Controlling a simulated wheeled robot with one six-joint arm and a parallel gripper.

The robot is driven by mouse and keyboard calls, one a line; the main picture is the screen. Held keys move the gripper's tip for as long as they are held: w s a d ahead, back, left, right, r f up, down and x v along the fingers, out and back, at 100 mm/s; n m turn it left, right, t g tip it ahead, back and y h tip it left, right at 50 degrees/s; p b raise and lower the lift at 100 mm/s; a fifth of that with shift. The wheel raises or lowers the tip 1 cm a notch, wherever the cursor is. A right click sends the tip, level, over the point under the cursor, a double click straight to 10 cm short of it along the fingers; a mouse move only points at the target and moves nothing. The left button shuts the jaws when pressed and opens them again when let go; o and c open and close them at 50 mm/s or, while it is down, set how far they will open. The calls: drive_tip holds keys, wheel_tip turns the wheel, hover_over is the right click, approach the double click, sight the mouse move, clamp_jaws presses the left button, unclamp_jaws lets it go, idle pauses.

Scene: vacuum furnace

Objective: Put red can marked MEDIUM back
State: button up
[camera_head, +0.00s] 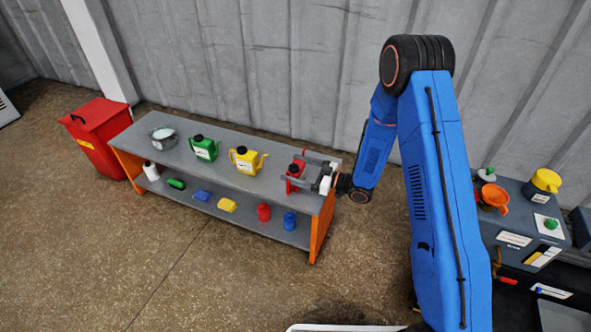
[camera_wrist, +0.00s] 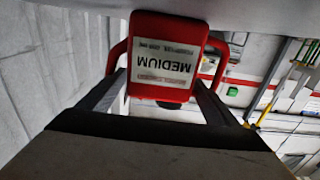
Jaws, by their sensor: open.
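The red can marked MEDIUM (camera_head: 294,171) stands on the grey top of the bench (camera_head: 222,165), near its right end. In the wrist view the can (camera_wrist: 166,58) fills the upper middle, with its white MEDIUM label upside down in the picture. My gripper (camera_head: 299,168) reaches in from the right. Its jaws are open, with one finger on each side of the can. In the wrist view the fingers overlap the lower sides of the can, by its red handle and spout. I cannot tell whether they touch it.
A yellow can (camera_head: 245,160), a green can (camera_head: 204,148) and a metal pot (camera_head: 163,137) stand left along the bench top. Small coloured containers line the lower shelf (camera_head: 244,213). A red bin (camera_head: 95,135) is at left. A dark machine (camera_head: 515,225) is at right.

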drive_tip(key=v, duration=1.2)
drive_tip(key=shift+r, duration=0.15)
